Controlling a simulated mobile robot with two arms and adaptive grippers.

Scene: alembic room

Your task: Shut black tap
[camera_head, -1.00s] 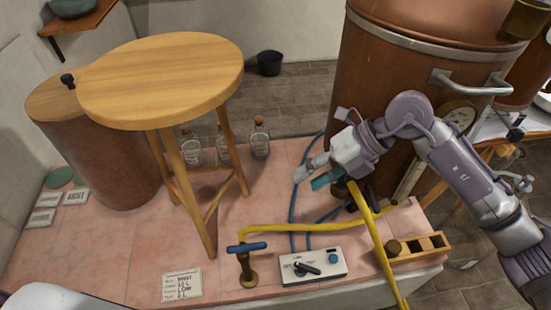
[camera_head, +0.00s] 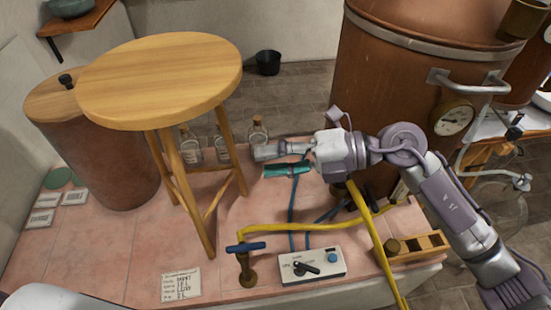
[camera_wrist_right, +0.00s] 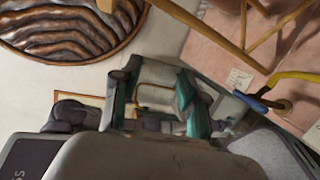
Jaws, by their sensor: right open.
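A dark fitting (camera_head: 348,200) shows at the foot of the large copper vessel (camera_head: 385,100), by the yellow hose. Another black knob (camera_head: 515,132) sits on pipework at the right. I cannot tell which is the black tap, or its handle position. A brass tap with a blue handle (camera_head: 246,247) stands at the front; its handle also shows in the wrist view (camera_wrist_right: 252,102). My right gripper (camera_head: 274,160) is open and empty, pointing left above the pink tiles, behind that tap and apart from it. Its teal pads show in the wrist view (camera_wrist_right: 160,100). My left gripper is out of view.
A round wooden stool (camera_head: 160,80) stands left of the right gripper, with glass bottles (camera_head: 257,133) behind it. A control box (camera_head: 312,265), a yellow hose (camera_head: 370,240) and a wooden rack (camera_head: 432,243) lie at the front.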

